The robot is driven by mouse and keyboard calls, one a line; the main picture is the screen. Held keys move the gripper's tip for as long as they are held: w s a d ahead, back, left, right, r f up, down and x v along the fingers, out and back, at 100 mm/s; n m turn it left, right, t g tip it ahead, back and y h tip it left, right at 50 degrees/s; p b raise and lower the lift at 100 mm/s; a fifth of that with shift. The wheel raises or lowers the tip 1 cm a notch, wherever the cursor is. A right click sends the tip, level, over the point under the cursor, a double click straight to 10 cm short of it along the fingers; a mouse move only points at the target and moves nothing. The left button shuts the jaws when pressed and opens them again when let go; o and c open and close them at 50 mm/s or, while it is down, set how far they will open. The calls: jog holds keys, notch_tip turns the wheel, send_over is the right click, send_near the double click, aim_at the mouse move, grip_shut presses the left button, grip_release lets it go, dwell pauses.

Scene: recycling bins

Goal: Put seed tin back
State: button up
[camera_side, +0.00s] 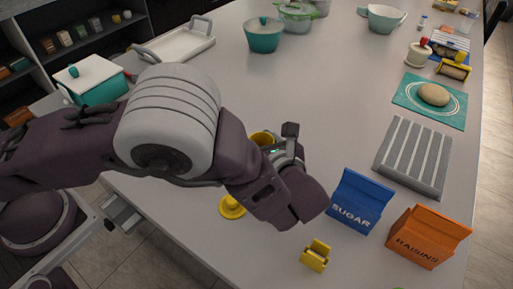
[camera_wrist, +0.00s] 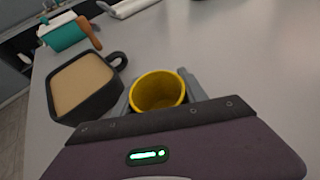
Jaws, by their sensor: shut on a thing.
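A round yellow tin (camera_wrist: 158,92), open at the top, sits between the two fingers of my gripper (camera_wrist: 160,86) in the wrist view. My gripper is shut on it. In the side view only part of the yellow tin (camera_side: 262,138) shows above my arm, so whether it touches the table is hidden. A yellow lid-like disc with a knob (camera_side: 232,207) lies on the table in front of my arm. No label reading seed is legible on the tin.
A dark square pan with beige contents (camera_wrist: 82,86) stands just left of the tin. A blue sugar packet (camera_side: 358,203), an orange raisins packet (camera_side: 427,238) and a yellow clip (camera_side: 316,255) lie to the right. A grey ridged rack (camera_side: 414,158) lies farther back. The table's middle is clear.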

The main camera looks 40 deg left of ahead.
jog(key=shift+f, duration=1.1)
jog(key=shift+f, duration=0.1)
jog(key=o, duration=1.3)
jog(key=v, duration=1.2)
